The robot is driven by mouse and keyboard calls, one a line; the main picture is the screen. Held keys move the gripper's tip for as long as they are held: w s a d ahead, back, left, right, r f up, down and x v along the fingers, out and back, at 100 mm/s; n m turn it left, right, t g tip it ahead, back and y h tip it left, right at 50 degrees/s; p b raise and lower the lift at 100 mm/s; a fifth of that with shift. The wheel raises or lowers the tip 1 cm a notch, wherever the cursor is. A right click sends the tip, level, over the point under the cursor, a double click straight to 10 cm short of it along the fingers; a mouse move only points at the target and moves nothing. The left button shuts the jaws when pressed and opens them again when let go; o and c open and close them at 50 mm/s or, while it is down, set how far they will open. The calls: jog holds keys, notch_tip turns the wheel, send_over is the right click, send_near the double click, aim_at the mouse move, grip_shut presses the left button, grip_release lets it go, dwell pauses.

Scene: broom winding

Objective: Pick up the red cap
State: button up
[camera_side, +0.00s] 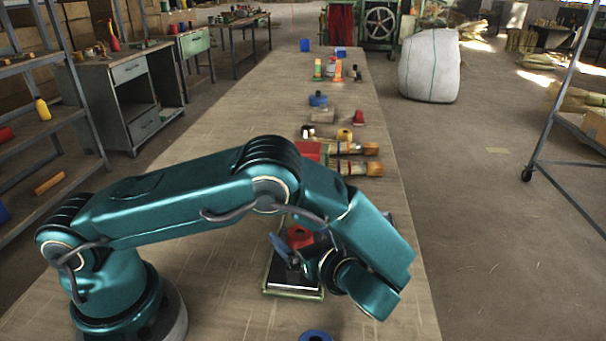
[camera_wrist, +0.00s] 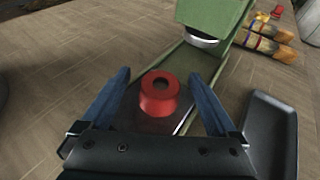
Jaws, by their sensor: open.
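The red cap (camera_wrist: 159,95) is a short ring with a dark hole in its top. In the wrist view it stands upright on a grey metal plate, between my two blue fingers. My gripper (camera_wrist: 163,88) is open, with a visible gap between the cap and each finger. In the side view the red cap (camera_side: 299,237) shows partly behind my gripper (camera_side: 285,250), near the front of the long table. The side view does not show clearly whether a finger touches it.
A green machine part (camera_wrist: 212,18) with a round metal disc stands just beyond the cap. A dark tray (camera_wrist: 272,130) lies at the right of the wrist view. Brooms (camera_side: 345,158) lie farther along the table (camera_side: 225,260). A blue ring (camera_side: 316,336) is at the front edge.

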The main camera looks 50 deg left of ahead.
grip_shut()
jog(key=shift+r, duration=0.2)
